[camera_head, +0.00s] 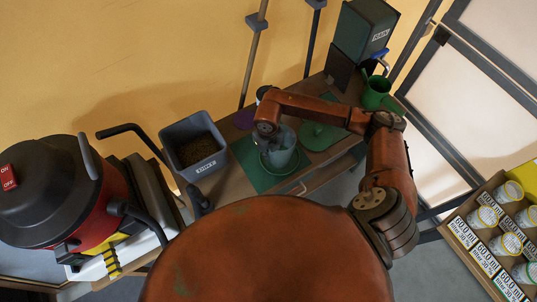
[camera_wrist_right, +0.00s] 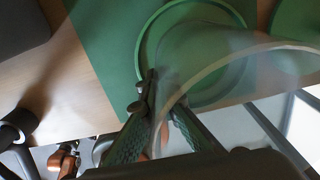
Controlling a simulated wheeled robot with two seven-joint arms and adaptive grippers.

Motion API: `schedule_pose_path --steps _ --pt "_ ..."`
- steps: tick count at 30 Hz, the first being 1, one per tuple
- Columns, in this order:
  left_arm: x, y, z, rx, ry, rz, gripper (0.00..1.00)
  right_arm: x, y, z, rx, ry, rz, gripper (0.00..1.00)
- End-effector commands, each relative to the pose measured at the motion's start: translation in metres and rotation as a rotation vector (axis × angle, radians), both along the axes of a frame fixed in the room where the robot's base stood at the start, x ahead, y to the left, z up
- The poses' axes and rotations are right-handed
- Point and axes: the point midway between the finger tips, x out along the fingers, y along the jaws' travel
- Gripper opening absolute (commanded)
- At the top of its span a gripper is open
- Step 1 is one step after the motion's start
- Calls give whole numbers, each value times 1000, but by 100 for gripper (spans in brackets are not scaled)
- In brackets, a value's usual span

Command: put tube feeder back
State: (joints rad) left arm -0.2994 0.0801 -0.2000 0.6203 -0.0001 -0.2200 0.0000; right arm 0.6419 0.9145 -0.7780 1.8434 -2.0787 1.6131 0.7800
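The tube feeder (camera_head: 283,157) is a clear, greyish cylinder. It stands at a round green dish (camera_head: 267,167) on a dark green mat (camera_head: 246,157) on the wooden bench. In the right wrist view the clear tube (camera_wrist_right: 215,65) shows over the green dish (camera_wrist_right: 146,42), with its curved rim towards the camera. My right gripper (camera_head: 268,140) is at the tube's upper edge. In the wrist view its fingers (camera_wrist_right: 162,100) lie close together on either side of the tube wall and look shut on it. Contact between tube and dish is unclear. I do not see my left gripper.
A grey bin (camera_head: 181,130) of dark grain stands left of the mat. Another green round piece (camera_head: 318,136) and a green watering can (camera_head: 376,92) are to the right, with a box (camera_head: 362,30) behind. A red-black vacuum (camera_head: 62,195) is far left, a crate of cups (camera_head: 490,235) far right.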

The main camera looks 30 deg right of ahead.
Motion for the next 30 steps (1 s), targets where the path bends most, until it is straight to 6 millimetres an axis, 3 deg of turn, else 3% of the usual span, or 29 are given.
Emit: schedule_pose_path --steps 13,22,30 --pt "-1 0 -2 0 2 0 40 1 0 -10 1 -3 0 0" --pt "-1 0 -1 0 2 0 40 1 0 -9 1 -2 -1 22" --pt "-1 0 -1 0 1 0 40 1 0 -8 1 -2 -1 22"
